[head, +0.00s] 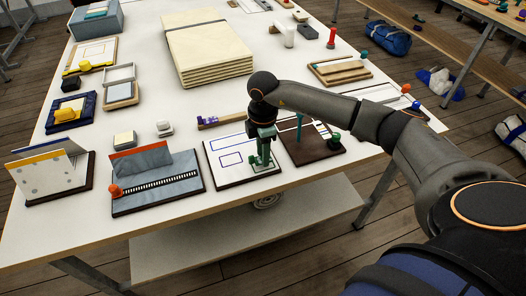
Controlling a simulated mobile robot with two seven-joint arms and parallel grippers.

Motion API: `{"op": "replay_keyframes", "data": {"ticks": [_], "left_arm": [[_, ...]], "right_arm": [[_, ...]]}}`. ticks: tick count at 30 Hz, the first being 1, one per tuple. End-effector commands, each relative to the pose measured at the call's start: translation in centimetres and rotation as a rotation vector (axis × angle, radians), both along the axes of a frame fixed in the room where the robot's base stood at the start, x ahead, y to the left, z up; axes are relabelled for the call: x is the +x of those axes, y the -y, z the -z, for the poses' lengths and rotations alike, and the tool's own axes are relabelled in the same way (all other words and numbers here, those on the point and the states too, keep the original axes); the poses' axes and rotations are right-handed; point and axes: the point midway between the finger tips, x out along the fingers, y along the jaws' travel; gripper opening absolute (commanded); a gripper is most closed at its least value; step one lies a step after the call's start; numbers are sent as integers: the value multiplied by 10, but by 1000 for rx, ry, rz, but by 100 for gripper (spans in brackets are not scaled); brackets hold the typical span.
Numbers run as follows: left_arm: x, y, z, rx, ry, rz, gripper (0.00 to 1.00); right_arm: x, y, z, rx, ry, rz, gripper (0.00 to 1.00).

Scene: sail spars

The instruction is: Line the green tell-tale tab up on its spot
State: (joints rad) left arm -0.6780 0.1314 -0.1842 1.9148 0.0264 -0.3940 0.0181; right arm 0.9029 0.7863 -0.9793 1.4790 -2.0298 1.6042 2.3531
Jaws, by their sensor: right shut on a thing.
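My right gripper (262,152) points down over the right part of a white board with blue outlined rectangles (225,142). It is shut on a green piece, the green tell-tale tab (263,162), low over the board. I cannot tell whether the tab touches the board. The gripper covers part of the board and any mark beneath it. My left gripper is not in view.
Right of the board is a dark brown base (312,153) with an upright teal peg (299,125) and a dark green knob (334,137). A stack of cream sheets (210,55) lies behind.

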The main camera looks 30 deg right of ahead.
Motion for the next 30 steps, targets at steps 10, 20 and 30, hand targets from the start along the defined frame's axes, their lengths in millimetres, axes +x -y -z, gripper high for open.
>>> {"op": "replay_keyframes", "data": {"ticks": [10, 20, 30], "left_arm": [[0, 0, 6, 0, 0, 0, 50], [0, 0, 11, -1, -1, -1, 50], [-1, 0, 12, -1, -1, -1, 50]], "right_arm": [[0, 0, 10, 0, 0, -1, 0], [0, 0, 18, -1, 0, -1, 0], [0, 0, 21, -1, 0, -1, 49]]}}
